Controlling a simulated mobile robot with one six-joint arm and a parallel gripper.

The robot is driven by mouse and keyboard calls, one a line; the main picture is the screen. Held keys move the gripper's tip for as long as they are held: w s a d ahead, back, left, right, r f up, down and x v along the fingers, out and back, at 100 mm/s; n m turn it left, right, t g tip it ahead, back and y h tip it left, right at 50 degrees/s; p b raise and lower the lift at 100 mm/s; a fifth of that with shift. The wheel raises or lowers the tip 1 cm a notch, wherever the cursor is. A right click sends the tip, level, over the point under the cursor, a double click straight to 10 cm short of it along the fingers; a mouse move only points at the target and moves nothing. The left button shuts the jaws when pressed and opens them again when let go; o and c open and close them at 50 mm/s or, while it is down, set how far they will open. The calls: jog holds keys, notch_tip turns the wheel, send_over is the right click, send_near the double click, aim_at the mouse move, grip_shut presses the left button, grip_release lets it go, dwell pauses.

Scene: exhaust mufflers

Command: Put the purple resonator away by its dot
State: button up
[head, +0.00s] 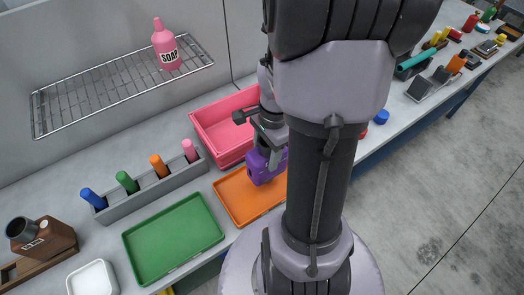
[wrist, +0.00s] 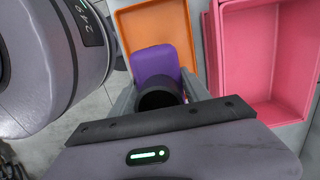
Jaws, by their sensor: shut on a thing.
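The purple resonator (head: 258,167) is held in my gripper (head: 268,143), over or on the orange tray (head: 229,190); whether it touches the tray I cannot tell. In the wrist view the purple resonator (wrist: 155,63) shows its purple body and a dark round opening facing the camera. The fingers of my gripper (wrist: 160,95) are shut on it, one on each side. The orange tray (wrist: 178,20) lies beyond it. I cannot make out a coloured dot on the resonator for certain. My arm hides the orange tray's right part in the head view.
A pink bin (head: 205,128) stands behind the orange tray. A green tray (head: 172,238) lies to the left. A grey rack (head: 150,192) holds several coloured cylinders. A wire shelf (head: 110,85) bears a pink soap bottle (head: 165,46). A brown block with a dark pipe (head: 48,238) stands far left.

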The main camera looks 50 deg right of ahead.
jog(key=shift+d+f+b, duration=0.2)
jog(key=shift+f+b, duration=0.2)
jog(key=shift+f, duration=0.5)
jog(key=shift+d+f+b, duration=0.2)
jog(key=shift+f+b, duration=0.2)
jog(key=shift+f, duration=0.5)
jog(key=shift+f, duration=0.15)
jog(key=o, duration=1.3)
jog(key=shift+c, duration=0.2)
